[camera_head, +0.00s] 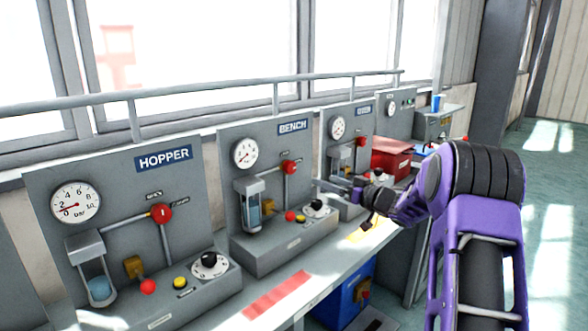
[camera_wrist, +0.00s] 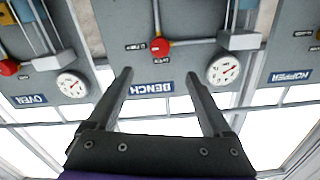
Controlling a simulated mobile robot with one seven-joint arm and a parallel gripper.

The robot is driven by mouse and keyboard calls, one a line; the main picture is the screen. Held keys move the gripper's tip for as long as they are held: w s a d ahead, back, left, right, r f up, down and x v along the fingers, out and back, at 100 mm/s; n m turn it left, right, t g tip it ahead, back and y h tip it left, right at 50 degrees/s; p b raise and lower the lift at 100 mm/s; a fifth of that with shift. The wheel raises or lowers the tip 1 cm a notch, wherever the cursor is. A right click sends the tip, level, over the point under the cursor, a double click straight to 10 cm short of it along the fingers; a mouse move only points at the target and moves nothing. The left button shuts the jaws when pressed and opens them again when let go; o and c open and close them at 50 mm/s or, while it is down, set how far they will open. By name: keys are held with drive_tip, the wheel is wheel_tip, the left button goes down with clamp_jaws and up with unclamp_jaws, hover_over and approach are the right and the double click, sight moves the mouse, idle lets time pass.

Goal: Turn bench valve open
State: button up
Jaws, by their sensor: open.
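The bench panel (camera_head: 270,240) is a grey board labelled BENCH, with a round red valve knob (camera_head: 290,167) on a pipe at its upper right. In the wrist view, which is upside down, the red valve knob (camera_wrist: 160,46) lies beyond and roughly midway between the fingertips. The small labels beside it are too small to read. My gripper (camera_wrist: 158,73) is open with nothing between its two dark fingers. In the head view my gripper (camera_head: 326,186) reaches in from the right, to the right of the bench knob and apart from it.
The hopper panel (camera_head: 110,210) with its own red knob (camera_head: 161,213) stands at left. Another panel (camera_head: 349,120) stands behind the gripper. The bench panel carries a gauge (camera_head: 245,153), a sight glass (camera_head: 253,205) and buttons. A red box (camera_head: 391,157) sits farther back.

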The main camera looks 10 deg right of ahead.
sight(293, 168)
drive_tip(key=x, duration=1.4)
drive_tip(key=shift+w, duration=0.1)
clamp_jaws()
